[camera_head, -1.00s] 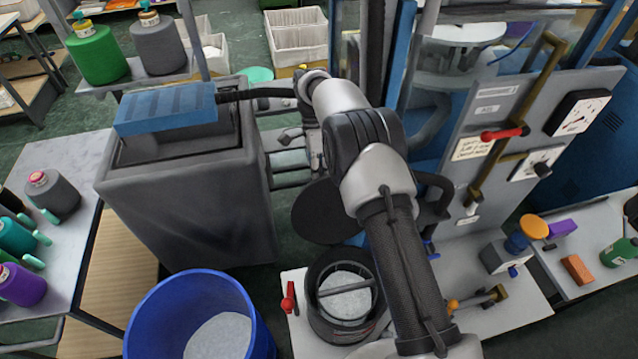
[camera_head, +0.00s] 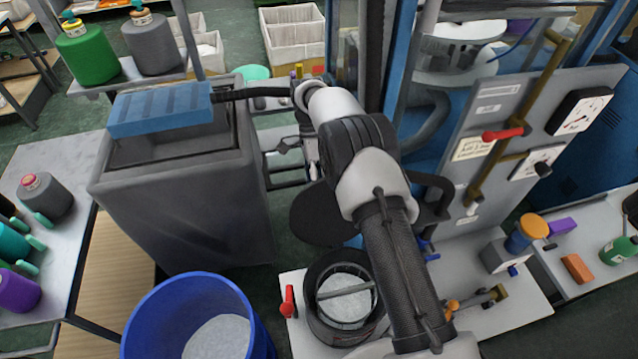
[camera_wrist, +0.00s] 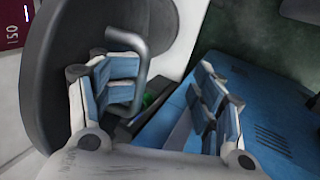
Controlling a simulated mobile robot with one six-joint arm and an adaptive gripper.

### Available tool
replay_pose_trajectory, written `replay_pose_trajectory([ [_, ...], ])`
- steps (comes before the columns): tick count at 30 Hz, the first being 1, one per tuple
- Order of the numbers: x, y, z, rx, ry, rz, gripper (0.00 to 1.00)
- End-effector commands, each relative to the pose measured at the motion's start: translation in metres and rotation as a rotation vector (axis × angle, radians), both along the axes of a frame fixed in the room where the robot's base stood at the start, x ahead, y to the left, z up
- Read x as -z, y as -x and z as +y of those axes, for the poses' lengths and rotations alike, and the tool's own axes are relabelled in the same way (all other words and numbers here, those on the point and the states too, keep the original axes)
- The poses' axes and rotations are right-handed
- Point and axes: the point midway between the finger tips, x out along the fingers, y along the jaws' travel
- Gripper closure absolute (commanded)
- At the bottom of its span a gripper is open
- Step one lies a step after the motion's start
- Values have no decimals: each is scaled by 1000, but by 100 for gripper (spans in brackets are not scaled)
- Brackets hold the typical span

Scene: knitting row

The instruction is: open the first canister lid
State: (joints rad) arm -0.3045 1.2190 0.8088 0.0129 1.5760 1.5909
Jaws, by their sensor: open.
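My gripper shows in the wrist view (camera_wrist: 165,90) with its two blue-and-white fingers spread apart. A bent grey handle (camera_wrist: 139,58) passes close to the left finger; I cannot tell whether they touch. The handle stands out from a large dark round lid (camera_wrist: 56,75) at the left of that view. In the head view a dark disc (camera_head: 312,215), probably this lid, stands tilted behind my arm and is partly hidden. A dark round canister (camera_head: 313,290) below it is uncovered at the top, with a bar across its pale inside. My arm hides my gripper in the head view.
A red lever (camera_head: 288,301) stands beside the canister. A blue bin (camera_head: 157,295) and a grey box (camera_head: 178,205) with a blue block (camera_head: 160,108) are at left. A panel with gauges (camera_head: 579,111) is at right. Blue machinery (camera_wrist: 270,115) lies beyond my right finger.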

Motion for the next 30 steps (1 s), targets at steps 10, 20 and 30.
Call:
replay_pose_trajectory([
  [10,12,5,-2,5,9,12,58],
  [20,-20,2,-1,6,5,4,69],
  [30,-86,1,-1,4,3,-2,69],
])
